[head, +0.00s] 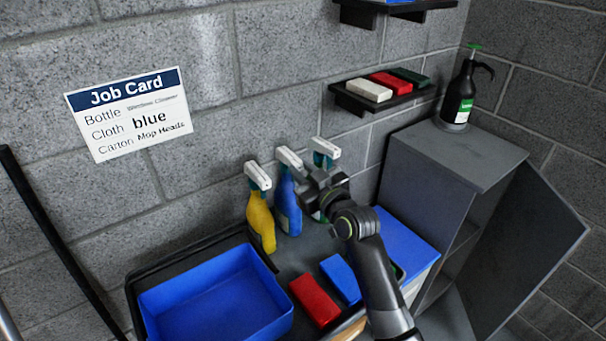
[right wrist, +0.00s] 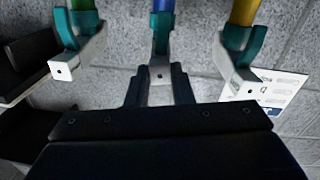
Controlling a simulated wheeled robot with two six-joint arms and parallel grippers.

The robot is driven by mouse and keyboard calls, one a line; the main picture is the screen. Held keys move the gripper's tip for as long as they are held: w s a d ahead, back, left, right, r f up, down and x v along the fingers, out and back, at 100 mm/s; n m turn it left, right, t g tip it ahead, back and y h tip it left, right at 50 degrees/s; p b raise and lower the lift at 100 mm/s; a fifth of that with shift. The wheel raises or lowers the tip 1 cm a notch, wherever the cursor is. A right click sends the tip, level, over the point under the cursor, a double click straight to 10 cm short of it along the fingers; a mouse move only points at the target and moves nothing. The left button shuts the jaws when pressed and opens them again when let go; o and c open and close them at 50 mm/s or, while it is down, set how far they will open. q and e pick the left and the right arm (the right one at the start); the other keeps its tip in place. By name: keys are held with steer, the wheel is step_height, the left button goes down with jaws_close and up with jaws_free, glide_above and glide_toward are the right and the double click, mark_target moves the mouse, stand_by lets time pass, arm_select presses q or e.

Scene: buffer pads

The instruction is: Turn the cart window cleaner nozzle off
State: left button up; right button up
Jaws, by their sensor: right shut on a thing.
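Three spray bottles with white-and-teal heads stand in a row at the back of the cart: a yellow bottle (head: 261,222), a blue bottle (head: 288,205) and a green one (head: 325,155), largely hidden behind my right gripper. My right gripper (head: 306,176) is at the head of the middle, blue bottle. In the right wrist view its fingers (right wrist: 158,92) are shut on the white nozzle (right wrist: 159,75) of that bottle, with the other two heads free on either side. The labels cannot be read. My left gripper is not in view.
A blue tray (head: 160,318), a red block (head: 314,300) and a blue block (head: 341,277) are on the cart. A job card (head: 130,113) is on the wall. A shelf (head: 384,100) and an open grey cabinet (head: 455,155) with a black pump bottle (head: 461,95) are to the right.

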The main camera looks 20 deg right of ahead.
steer(key=shift+f+n+b, duration=0.15)
steer(key=shift+n+b, duration=1.85)
steer(key=shift+n, duration=0.5)
steer(key=shift+n+b, duration=2)
steer(key=shift+n, duration=0.7)
steer(key=shift+n+b, duration=2.15)
steer(key=shift+n, duration=1.05)
steer(key=o, duration=0.6)
steer(key=shift+c, duration=0.2)
steer(key=p+v, duration=0.1)
steer(key=v, duration=0.6)
steer(key=shift+p, duration=0.4)
